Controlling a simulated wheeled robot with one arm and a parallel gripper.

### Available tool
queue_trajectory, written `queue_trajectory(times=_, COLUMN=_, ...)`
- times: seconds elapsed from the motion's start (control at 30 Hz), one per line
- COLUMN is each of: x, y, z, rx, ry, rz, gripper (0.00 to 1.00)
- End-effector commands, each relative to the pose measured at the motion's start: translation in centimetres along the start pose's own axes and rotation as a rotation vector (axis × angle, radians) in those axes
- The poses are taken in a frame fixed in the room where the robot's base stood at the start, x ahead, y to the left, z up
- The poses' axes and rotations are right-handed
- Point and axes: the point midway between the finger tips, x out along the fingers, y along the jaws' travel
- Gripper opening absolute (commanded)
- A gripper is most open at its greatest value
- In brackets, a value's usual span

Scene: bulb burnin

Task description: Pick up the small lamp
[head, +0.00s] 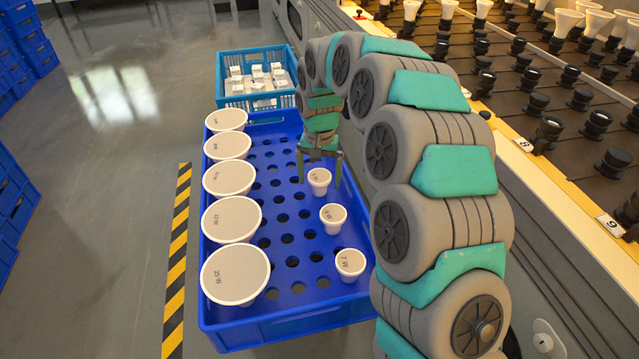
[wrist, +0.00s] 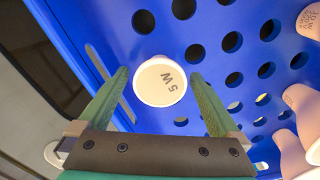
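The small lamp marked 5 W (head: 319,179) stands in a hole of the blue crate (head: 224,328), the farthest of three small white lamps on its right side. In the wrist view the lamp (wrist: 161,82) shows its round white face between my fingertips. My gripper (head: 319,181) is open and points down at it, one finger on each side. I see gaps between both fingers and the lamp in the wrist view. I cannot tell how far the fingertips reach down beside it. The lamp's lower part is hidden.
Two more small lamps, (head: 333,217) and one marked 7 W (head: 350,263), stand nearer. A row of larger lamps (head: 233,219) lines the crate's left side. A lighter blue crate (head: 244,103) with small white boxes is behind. A rack of sockets (head: 540,100) stands at right.

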Motion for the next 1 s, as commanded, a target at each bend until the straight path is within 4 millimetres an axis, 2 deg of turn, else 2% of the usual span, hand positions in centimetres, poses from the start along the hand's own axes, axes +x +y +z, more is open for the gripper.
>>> queue_trajectory(times=0.07, x=-0.01, y=0.00, z=0.00, rx=0.000, ry=0.000, rz=0.000, gripper=0.89)
queue_trajectory(times=0.7, x=-0.03, y=-0.01, z=-0.01, rx=0.000, ry=0.000, rz=-0.001, gripper=0.17)
queue_trajectory(times=1.0, x=-0.24, y=-0.01, z=-0.04, rx=0.000, ry=0.001, rz=-0.001, gripper=0.16)
